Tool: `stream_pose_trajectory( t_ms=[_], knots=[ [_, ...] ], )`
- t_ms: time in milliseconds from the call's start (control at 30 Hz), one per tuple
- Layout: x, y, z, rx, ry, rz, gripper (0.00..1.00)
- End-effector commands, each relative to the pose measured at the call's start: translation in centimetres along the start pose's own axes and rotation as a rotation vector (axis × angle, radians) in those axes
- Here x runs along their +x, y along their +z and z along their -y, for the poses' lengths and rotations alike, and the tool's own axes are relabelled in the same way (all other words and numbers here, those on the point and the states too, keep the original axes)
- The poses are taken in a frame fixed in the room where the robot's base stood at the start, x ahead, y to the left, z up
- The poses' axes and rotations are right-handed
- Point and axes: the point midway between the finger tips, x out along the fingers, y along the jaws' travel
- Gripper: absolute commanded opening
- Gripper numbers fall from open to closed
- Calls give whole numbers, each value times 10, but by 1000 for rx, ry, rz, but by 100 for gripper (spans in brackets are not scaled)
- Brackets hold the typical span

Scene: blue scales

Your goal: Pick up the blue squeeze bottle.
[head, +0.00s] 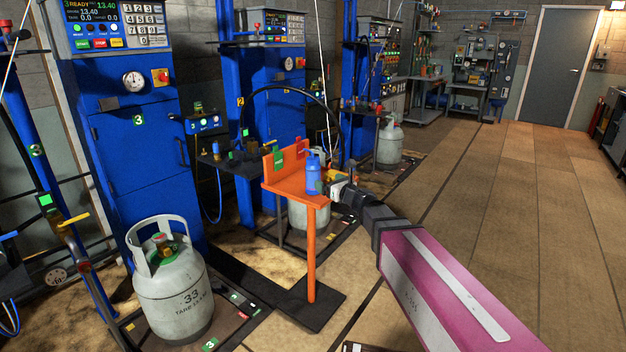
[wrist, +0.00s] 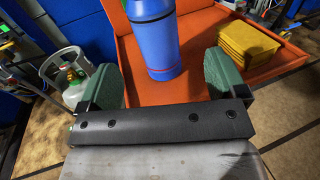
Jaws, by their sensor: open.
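The blue squeeze bottle (head: 313,174) stands upright on a small orange stand (head: 285,185) in the head view. In the wrist view the bottle (wrist: 154,40) is ahead of my gripper (wrist: 162,80), and its base lies roughly between the two green fingertips in the picture. Its top is cut off by the upper edge there. My gripper is open, with clear gaps on both sides of the bottle. In the head view my gripper (head: 338,190) is just right of the bottle, its fingers partly hard to make out.
A yellow block-like item (wrist: 247,50) lies on the orange tray surface (wrist: 200,30), right of the bottle. The stand has a raised back panel (head: 285,153). Grey gas cylinders (head: 172,290) and blue scale cabinets (head: 135,160) stand around it. Open floor (head: 500,190) lies to the right.

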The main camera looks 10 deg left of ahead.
Motion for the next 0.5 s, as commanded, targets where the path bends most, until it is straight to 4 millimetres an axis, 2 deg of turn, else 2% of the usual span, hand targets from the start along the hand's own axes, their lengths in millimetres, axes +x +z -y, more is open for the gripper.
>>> stream_pose_trajectory(
  t_ms=[33, 200, 500],
  knots=[
    [10, 0, 1, -1, 1, 0, 90],
    [36, -1, 1, -3, 2, -1, 90],
    [56, -2, -2, -5, 2, -1, 90]
  ],
)
